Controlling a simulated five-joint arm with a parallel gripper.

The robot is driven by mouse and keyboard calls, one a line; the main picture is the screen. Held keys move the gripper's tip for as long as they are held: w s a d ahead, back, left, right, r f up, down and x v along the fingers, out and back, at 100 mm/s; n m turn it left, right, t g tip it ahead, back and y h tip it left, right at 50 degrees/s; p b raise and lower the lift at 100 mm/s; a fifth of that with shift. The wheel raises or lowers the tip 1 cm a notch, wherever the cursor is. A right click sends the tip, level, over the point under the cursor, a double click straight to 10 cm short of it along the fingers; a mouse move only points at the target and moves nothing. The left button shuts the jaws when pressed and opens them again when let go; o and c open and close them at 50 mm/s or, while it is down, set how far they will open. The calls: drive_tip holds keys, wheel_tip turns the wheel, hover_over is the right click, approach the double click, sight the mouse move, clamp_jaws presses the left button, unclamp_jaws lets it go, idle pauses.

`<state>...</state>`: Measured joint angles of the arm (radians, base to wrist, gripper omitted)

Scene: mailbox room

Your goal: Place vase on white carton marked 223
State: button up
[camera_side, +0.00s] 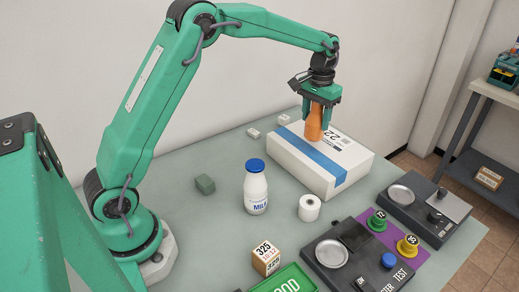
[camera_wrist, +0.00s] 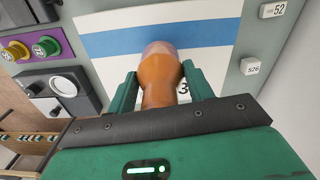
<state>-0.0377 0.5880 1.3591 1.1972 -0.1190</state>
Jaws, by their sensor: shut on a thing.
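The vase (camera_side: 314,122) is orange and looks upright. My gripper (camera_side: 318,112) is shut on it, with a finger on each side, and holds it over the white carton. The white carton (camera_side: 306,163) has a blue stripe and printed digits partly hidden by the vase. In the wrist view the vase (camera_wrist: 160,73) sits between the two green fingers of my gripper (camera_wrist: 163,85), with the carton (camera_wrist: 115,22) behind it. I cannot tell whether the vase's base touches the carton top.
Scales with knobs (camera_side: 352,256) fill the front right. Small white boxes (camera_side: 254,133) lie behind.

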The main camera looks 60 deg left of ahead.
sight(315, 126)
drive_tip(key=shift+f, duration=1.55)
drive_tip(key=o, duration=1.1)
drive_tip(key=shift+f, duration=0.15)
wheel_tip(315, 126, up, 12)
drive_tip(key=shift+f, duration=0.25)
drive_tip(key=shift+r, duration=0.4)
drive_tip(key=shift+s+r, duration=0.1)
